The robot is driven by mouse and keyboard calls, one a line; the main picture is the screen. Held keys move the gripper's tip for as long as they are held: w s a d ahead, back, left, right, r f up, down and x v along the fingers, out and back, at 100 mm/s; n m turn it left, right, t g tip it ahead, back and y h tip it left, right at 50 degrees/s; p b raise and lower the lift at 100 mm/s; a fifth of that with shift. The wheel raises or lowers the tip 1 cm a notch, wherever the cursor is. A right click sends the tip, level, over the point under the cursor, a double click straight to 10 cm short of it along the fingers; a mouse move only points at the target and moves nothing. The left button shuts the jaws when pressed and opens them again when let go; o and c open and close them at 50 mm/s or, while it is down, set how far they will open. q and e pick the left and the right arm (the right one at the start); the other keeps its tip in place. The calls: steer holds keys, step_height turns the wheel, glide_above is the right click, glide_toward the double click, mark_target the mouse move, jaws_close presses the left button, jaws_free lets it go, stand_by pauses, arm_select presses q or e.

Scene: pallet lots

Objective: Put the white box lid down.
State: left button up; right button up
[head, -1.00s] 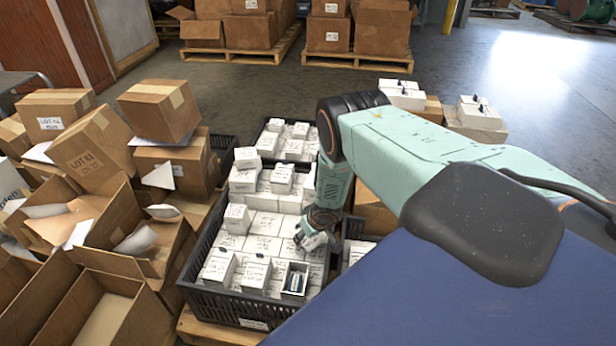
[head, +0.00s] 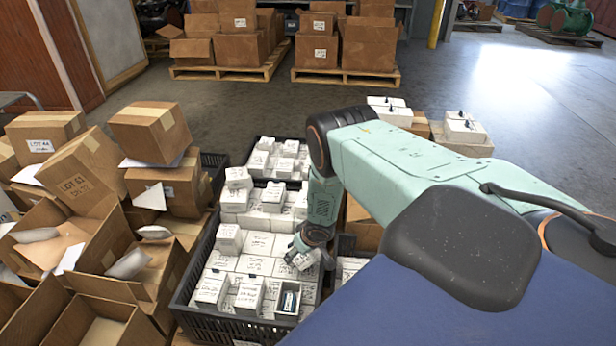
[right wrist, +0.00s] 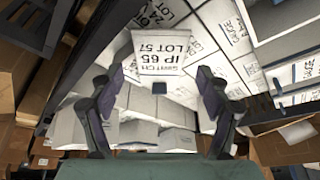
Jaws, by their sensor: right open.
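A white piece with a black tab and the print "IP 65 LOT 51" (right wrist: 162,52), seemingly the lid, lies among white boxes in the right wrist view. My right gripper (right wrist: 158,95) is open, its two dark fingers apart on either side of the piece's near edge. In the head view my right gripper (head: 312,246) is low over the crate, with the small white piece (head: 303,261) just under it. Whether they touch is unclear. An open white box (head: 288,301) with dark and blue contents stands at the crate's near right. My left gripper is out of view.
The black crate (head: 190,322) is packed with white boxes, some stacked higher. A second black crate with white boxes stands behind. Open and closed cardboard boxes (head: 85,175) crowd the left. Loaded pallets (head: 345,78) stand at the back, beyond free grey floor (head: 250,105).

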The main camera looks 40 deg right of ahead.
steer(key=p+v, duration=0.8)
steer(key=v, duration=0.2)
steer(key=shift+r, duration=0.15)
steer(key=shift+o, duration=0.4)
steer(key=shift+s+a, duration=0.1)
